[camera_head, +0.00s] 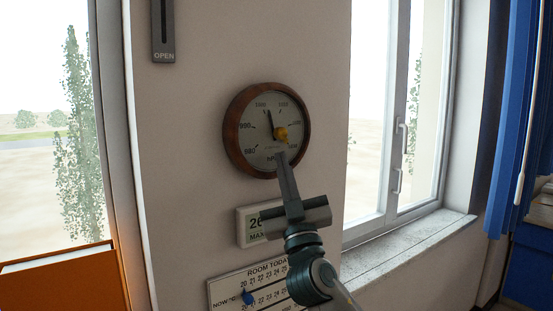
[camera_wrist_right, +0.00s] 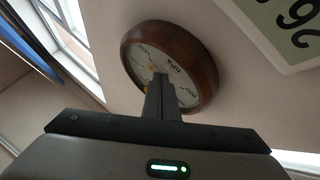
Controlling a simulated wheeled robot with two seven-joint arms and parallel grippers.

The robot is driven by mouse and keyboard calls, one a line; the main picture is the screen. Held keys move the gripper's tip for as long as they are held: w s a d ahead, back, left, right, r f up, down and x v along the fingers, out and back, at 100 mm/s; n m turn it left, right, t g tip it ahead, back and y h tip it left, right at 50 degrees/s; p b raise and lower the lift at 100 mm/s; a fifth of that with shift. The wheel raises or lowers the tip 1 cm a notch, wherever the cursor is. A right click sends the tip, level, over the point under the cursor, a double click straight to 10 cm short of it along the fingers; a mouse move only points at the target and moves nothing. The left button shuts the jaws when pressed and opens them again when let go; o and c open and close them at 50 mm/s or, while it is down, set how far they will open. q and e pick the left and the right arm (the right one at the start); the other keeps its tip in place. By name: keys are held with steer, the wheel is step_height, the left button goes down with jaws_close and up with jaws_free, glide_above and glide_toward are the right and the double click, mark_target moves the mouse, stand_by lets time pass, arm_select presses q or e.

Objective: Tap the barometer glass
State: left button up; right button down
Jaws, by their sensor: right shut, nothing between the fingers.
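The barometer (camera_head: 258,112) is a round dial with a brown wooden rim, mounted on the wall. It has a black hand and a yellow piece (camera_head: 281,133) on its face. My right gripper (camera_head: 281,156) is shut and empty, its fingertips over the lower part of the dial. In the right wrist view, the shut fingers (camera_wrist_right: 159,80) overlap the dial, and the barometer's wooden rim (camera_wrist_right: 203,65) curves around them. Whether the fingertips touch the glass cannot be told. My left gripper is not in view.
A white number sign (camera_head: 246,225) is partly behind my right gripper. A "ROOM TODAY" board (camera_head: 230,289) with a blue slider is below it. A window (camera_head: 385,120) with a stone sill (camera_head: 405,240) is at right. An orange object (camera_head: 70,280) is lower left.

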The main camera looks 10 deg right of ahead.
steer(key=shift+s, duration=0.1)
steer(key=shift+s+d, duration=0.25)
steer(key=shift+s, duration=0.35)
stand_by(0.3)
steer(key=shift+s+d+p, duration=0.25)
steer(key=shift+s+d, duration=0.05)
steer(key=shift+s, duration=0.5)
steer(key=shift+s+d+p, duration=0.25)
steer(key=shift+s+d, duration=0.05)
steer(key=shift+s, duration=0.45)
steer(key=shift+s+d+p, duration=0.25)
steer(key=shift+s+d, duration=0.05)
steer(key=shift+s, duration=0.5)
